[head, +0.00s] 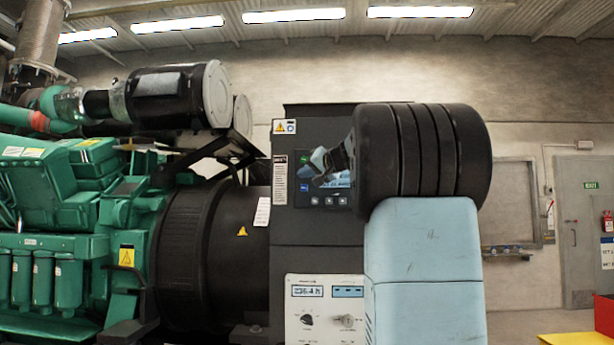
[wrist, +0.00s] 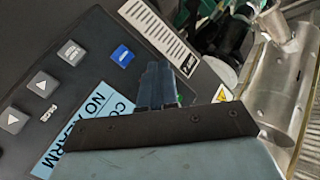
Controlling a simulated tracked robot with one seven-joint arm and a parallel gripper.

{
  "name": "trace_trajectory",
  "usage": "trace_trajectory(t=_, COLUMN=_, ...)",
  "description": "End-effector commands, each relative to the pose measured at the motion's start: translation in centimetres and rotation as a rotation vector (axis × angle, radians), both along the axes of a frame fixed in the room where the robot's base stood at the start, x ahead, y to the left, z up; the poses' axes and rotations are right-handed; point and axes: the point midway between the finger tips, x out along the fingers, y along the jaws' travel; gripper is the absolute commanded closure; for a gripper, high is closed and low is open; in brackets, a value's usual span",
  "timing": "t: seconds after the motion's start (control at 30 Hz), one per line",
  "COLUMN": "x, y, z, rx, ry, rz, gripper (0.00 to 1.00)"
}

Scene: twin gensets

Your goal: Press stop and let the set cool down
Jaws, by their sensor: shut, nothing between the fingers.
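The dark control panel (head: 314,240) stands upright on the genset's end. Its display (wrist: 92,120) shows NO ALARM and a line starting with CO; the rest is hidden. A blue button (wrist: 122,56) and grey arrow buttons (wrist: 42,83) are in clear sight in the wrist view. In the head view a green button (head: 304,160) sits above the blue one. I see no red stop button. My gripper (wrist: 160,78) is shut and empty, its dark fingertips close over the panel beside a bit of green. I cannot tell whether they touch. My arm hides the panel's right side.
The green engine (head: 60,230) and black housing (head: 213,250) fill the left. A metal pipe (wrist: 290,75) shows at the wrist view's right. A grey door (head: 583,225) is far right.

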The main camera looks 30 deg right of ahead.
Motion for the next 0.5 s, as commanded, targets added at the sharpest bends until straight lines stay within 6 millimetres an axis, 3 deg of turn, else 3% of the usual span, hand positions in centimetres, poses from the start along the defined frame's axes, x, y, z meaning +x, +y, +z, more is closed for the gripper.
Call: trace_trajectory(t=0.5, x=-0.83, y=0.55, z=0.05, rx=0.0, ry=-0.001, rz=0.0, gripper=1.0)
